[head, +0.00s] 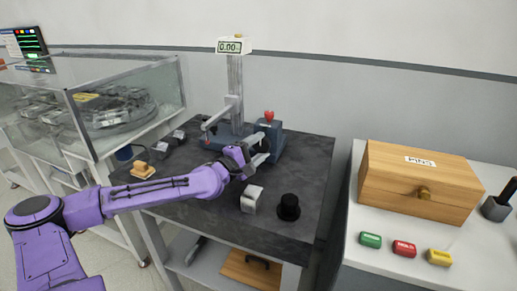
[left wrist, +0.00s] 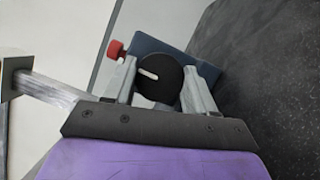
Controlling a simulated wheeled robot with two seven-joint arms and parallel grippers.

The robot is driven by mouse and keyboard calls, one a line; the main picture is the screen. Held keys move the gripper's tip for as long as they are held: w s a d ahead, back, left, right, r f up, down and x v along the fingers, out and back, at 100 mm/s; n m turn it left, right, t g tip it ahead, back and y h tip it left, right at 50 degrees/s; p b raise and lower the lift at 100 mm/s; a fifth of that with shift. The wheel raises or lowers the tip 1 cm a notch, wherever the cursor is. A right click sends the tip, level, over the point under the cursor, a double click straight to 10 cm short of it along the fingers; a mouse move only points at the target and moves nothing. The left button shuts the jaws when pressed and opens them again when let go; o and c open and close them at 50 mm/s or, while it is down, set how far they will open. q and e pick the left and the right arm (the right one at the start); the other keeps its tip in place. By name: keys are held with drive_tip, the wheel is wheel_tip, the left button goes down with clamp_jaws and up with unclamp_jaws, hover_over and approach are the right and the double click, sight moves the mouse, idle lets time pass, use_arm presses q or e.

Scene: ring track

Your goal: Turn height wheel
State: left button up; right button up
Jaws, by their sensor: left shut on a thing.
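The height wheel is a black disc with a short white mark (left wrist: 162,88) in the left wrist view. It sits on the face of a dark blue housing (left wrist: 200,62), which also shows in the head view (head: 275,146). My left gripper (left wrist: 160,72) has its two grey fingers on either side of the wheel and is shut on it. In the head view my left gripper (head: 258,152) reaches the housing from the front and hides most of the wheel. A measuring stand's column (head: 235,85) rises beside it, with a display (head: 232,46) reading about 0.00. My right gripper is not in view.
A red knob (head: 269,116) tops the housing. A white block (head: 252,198) and a black round piece (head: 289,207) stand on the dark table (head: 225,218) in front. A wooden box (head: 415,182) stands on the right table. A glass case (head: 125,100) is at left.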

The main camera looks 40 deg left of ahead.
use_arm(q)
drive_tip(key=o, duration=1)
drive_tip(key=shift+o, duration=0.2)
drive_tip(key=shift+s+a+p, duration=0.15)
drive_tip(key=shift+s+p, duration=0.35)
drive_tip(key=shift+p, duration=0.05)
drive_tip(key=s, duration=0.1)
drive_tip(key=s+p, duration=0.1)
drive_tip(key=s, duration=0.1)
drive_tip(key=s+p, duration=0.1)
drive_tip(key=shift+s+a+f, duration=0.15)
drive_tip(key=shift+s+a, duration=0.15)
drive_tip(key=shift+a, duration=0.1)
drive_tip(key=s, duration=0.4)
drive_tip(key=shift+s+a+f, duration=0.25)
drive_tip(key=shift+s+f, duration=0.15)
drive_tip(key=shift+r, duration=0.15)
